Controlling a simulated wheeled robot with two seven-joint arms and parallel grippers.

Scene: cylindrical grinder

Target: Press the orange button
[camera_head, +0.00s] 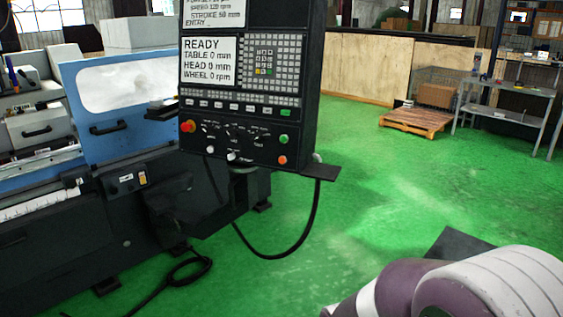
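The orange button (282,160) is a small round button at the lower right of the black control panel (262,113). A green button (284,139) sits just above it. A larger red-orange knob (188,126) is at the panel's lower left. The screen reads READY, with table and head at 0 mm and wheel at 0 rpm. A white and purple part of my own arm shows at the bottom right, apart from the panel. Neither gripper is in view, and nothing covers the orange button.
The blue and black grinder (110,95) stands at the left. A small shelf (320,171) juts from the panel's lower right, and a black cable (312,215) loops below. The green floor (390,180) right of the panel is clear. A wooden pallet (416,120) and a metal table (510,118) stand farther back.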

